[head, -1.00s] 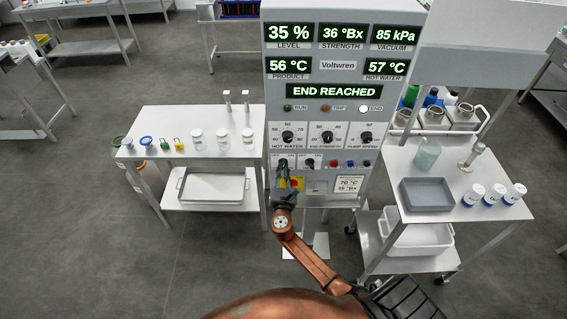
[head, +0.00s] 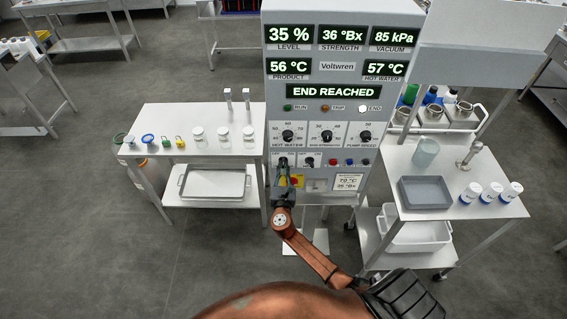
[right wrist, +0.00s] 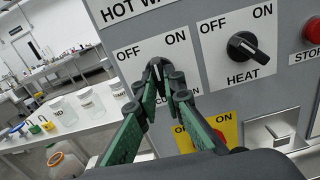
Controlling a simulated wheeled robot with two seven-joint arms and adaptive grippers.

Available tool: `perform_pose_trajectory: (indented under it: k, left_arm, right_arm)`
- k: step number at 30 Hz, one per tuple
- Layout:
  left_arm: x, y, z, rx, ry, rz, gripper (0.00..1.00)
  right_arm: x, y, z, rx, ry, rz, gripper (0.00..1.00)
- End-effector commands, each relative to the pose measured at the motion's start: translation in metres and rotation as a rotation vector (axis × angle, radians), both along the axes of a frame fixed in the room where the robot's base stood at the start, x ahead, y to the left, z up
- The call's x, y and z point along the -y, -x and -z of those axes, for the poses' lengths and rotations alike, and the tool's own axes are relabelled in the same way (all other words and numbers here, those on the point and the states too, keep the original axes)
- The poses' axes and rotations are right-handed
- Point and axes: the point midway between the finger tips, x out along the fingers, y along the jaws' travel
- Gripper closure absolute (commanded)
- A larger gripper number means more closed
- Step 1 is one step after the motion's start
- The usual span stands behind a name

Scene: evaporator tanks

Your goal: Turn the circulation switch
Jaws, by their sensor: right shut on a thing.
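The circulation switch (right wrist: 156,72) is the left of two dark rotary switches on the grey control panel, with OFF and ON printed above it. My right gripper (right wrist: 162,70) is shut on its knob in the right wrist view. The fingers cover most of the knob and its lower label, so I cannot tell which way it points. In the head view my right gripper (head: 284,168) is at the same switch, low on the panel front. My left gripper is not in view.
The HEAT switch (right wrist: 245,47) sits just to the right, with a red stop button (right wrist: 312,32) beyond. A side table (head: 160,120) with jars stands left, a trolley (head: 455,180) right. The display reads END REACHED.

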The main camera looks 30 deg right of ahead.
Motion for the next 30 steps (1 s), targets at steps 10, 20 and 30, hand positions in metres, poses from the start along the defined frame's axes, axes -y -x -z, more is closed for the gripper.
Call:
perform_pose_trajectory:
  k: [10, 20, 30]
  left_arm:
    - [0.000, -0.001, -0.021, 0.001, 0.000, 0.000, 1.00]
    - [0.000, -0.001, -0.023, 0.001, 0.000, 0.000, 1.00]
    - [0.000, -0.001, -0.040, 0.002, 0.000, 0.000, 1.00]
  right_arm:
    - [-0.001, 0.000, -0.001, -0.092, 0.146, -0.003, 1.00]
    - [-0.001, 0.000, -0.001, -0.102, 0.165, -0.003, 1.00]
    - [-0.001, 0.000, 0.000, -0.186, 0.302, -0.003, 1.00]
